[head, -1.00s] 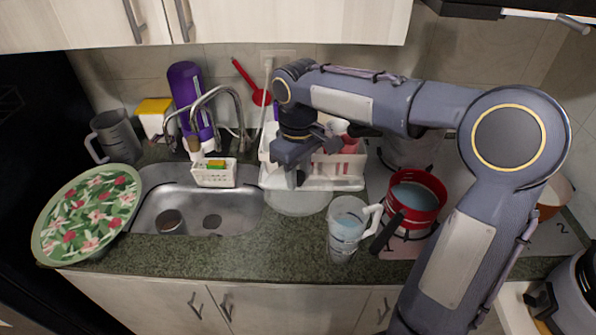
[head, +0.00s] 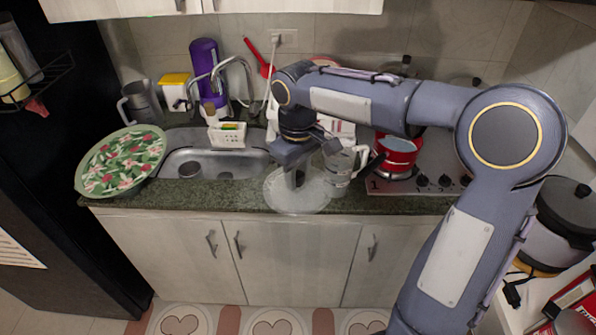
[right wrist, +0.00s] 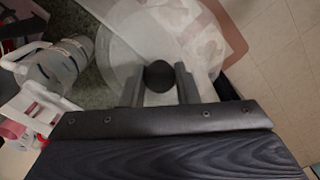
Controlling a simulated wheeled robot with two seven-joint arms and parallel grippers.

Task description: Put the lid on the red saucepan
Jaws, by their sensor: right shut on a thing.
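The red saucepan (head: 398,158) stands open on the stove at the right of the counter, its dark handle toward the glass pitcher. A clear glass lid (head: 283,200) hangs level under my right gripper (head: 299,177), by the counter's front edge, left of the saucepan. In the right wrist view my right gripper (right wrist: 160,84) is shut on the lid's black knob (right wrist: 159,74); the clear lid (right wrist: 118,62) spreads around it. My left gripper is not in view.
A glass pitcher (head: 340,172) stands between the lid and the saucepan; it also shows in the right wrist view (right wrist: 55,68). A dish rack is partly hidden behind my arm. The sink (head: 205,162) and a floral plate (head: 122,160) are left.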

